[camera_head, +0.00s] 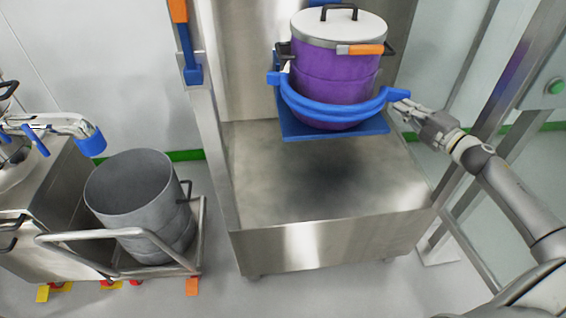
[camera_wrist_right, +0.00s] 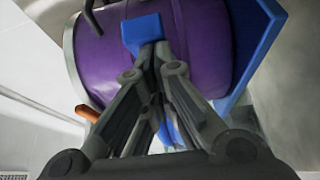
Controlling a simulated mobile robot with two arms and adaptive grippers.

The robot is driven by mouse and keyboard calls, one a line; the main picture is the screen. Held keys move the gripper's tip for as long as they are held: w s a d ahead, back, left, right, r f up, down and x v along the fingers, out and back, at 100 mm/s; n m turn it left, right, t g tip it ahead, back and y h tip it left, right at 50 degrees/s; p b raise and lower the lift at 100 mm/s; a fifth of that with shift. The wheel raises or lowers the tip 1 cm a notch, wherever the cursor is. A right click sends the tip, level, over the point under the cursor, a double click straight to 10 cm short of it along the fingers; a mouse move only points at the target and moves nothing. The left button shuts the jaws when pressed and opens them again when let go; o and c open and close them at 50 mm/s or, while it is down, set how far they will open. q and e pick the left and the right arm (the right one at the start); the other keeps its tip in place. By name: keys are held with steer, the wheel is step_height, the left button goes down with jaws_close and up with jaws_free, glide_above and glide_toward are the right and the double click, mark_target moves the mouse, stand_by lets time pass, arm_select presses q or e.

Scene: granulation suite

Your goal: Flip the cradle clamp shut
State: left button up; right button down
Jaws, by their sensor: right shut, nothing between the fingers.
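The cradle clamp is a blue curved band (camera_head: 325,113) that spans the front of a purple drum (camera_head: 325,72). The drum stands upright on a blue cradle plate (camera_head: 300,131). The band's right end is at the tips of my right gripper (camera_head: 400,104). In the right wrist view, the shut fingers (camera_wrist_right: 148,55) are against or just in front of the blue end piece (camera_wrist_right: 143,30), with the drum (camera_wrist_right: 120,60) behind. The fingers hold nothing. I cannot tell whether the band's end is latched. My left gripper is out of view.
The drum has a white lid (camera_head: 338,27) and an orange-handled clasp (camera_head: 360,49). A steel platform (camera_head: 320,190) lies below the cradle. A grey open bin (camera_head: 130,190) on a cart stands at left. A metal frame post (camera_head: 500,110) stands behind my right arm.

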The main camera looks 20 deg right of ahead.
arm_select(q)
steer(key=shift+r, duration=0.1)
arm_select(e)
steer(key=shift+w, duration=0.1)
steer(key=shift+r, duration=0.15)
step_height(320, 180, up, 9)
steer(key=s+a+f+m+g+h+p, duration=0.15)
steer(key=s+a+f+m+h, duration=0.45)
steer(key=m, duration=0.8)
steer(key=s+a+f+m+g+h+p, duration=0.1)
steer(key=s+a+m+h+p, duration=0.15)
steer(key=m+h, duration=0.75)
steer(key=w+d+m+y, duration=0.1)
steer(key=w+d, duration=0.1)
steer(key=w, duration=0.1)
steer(key=w+d+m, duration=0.1)
steer(key=w+d, duration=0.1)
steer(key=w, duration=0.1)
steer(key=w+d+m+y, duration=0.1)
steer(key=w+d, duration=0.2)
steer(key=shift+w+d+f+y+b, duration=0.1)
steer(key=shift+w+f+y+b, duration=0.1)
steer(key=shift+y+b, duration=0.15)
steer(key=shift+w+d, duration=0.3)
steer(key=shift+w, duration=0.05)
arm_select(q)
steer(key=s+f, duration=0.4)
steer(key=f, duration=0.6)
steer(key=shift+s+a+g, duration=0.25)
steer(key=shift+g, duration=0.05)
